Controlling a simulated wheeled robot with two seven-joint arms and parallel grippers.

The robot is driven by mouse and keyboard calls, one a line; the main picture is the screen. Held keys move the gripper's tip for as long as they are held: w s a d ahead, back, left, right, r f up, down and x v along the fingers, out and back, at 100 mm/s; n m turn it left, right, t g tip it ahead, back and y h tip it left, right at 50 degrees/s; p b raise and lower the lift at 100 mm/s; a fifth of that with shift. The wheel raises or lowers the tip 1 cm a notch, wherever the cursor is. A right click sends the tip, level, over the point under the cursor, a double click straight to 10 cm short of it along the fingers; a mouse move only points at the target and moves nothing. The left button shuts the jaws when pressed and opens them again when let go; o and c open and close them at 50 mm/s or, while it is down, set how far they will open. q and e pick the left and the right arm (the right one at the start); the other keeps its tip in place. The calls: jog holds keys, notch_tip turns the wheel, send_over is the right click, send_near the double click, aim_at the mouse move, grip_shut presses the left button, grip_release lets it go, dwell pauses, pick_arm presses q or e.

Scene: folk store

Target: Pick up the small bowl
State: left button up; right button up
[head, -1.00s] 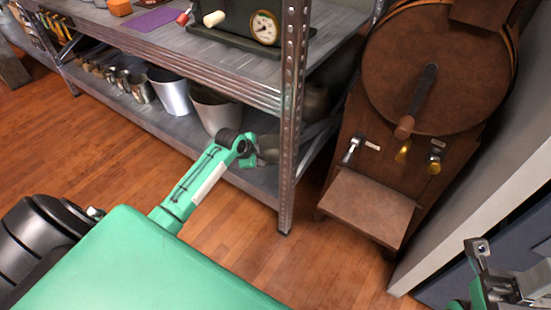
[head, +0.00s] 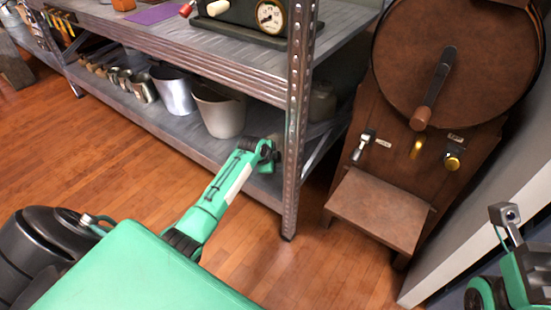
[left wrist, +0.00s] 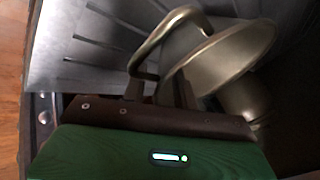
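My left gripper (head: 270,147) reaches over the front of the lower shelf, beside the metal post. In the left wrist view its two dark fingers (left wrist: 160,90) stand apart. Just beyond them is a dull metal vessel with a round, flared rim (left wrist: 225,55) and a curved handle (left wrist: 165,35); it may be the small bowl. The handle's lower bend lies close to the fingers, and I see no clear grip on it. In the head view my gripper and the post mostly hide this vessel. Part of my right arm shows at the lower right; its fingers are unclear.
The metal shelf post (head: 293,120) stands right of my left gripper. A large pale bucket (head: 220,112) and a smaller metal one (head: 173,92) stand on the lower shelf. The upper shelf (head: 190,50) overhangs them. A wooden drum machine (head: 390,200) stands to the right.

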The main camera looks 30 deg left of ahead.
pick_arm(q)
jog(key=shift+w+f, duration=0.25)
grip_shut()
jog(key=shift+r, duration=0.1)
